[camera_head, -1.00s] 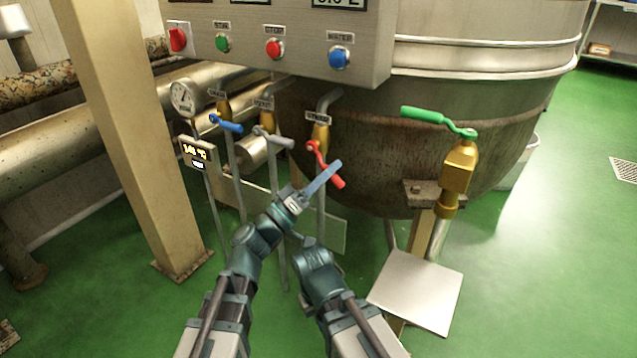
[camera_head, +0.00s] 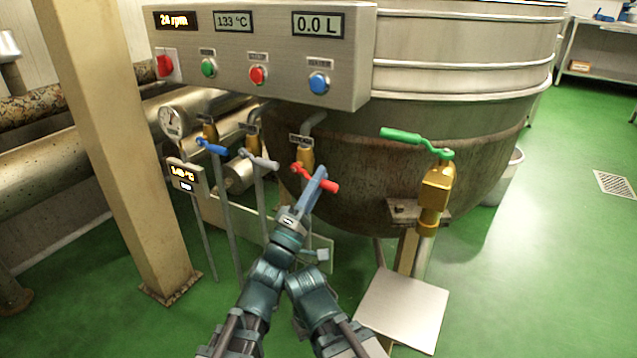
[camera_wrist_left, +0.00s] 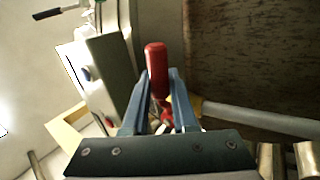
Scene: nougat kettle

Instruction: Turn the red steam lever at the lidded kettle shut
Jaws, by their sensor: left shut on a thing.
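The red steam lever (camera_head: 331,185) sits on a brass valve (camera_head: 306,157) below the control box, in front of the big steel kettle (camera_head: 365,170). Its handle slopes gently down to the right, much like the blue and grey levers beside it. My left gripper (camera_head: 319,176) reaches up from below with blue fingers shut on the red handle. In the left wrist view the red handle (camera_wrist_left: 156,62) stands between the two fingers (camera_wrist_left: 159,98). The kettle's top is out of view. My right arm is beside the left one, and its fingers cannot be made out.
A blue lever (camera_head: 212,147) and a grey lever (camera_head: 258,159) are to the left. A green lever (camera_head: 415,140) on a brass valve (camera_head: 434,190) is to the right, above a pale square plate (camera_head: 403,309). A beige post (camera_head: 118,150) stands left. Green floor is free at right.

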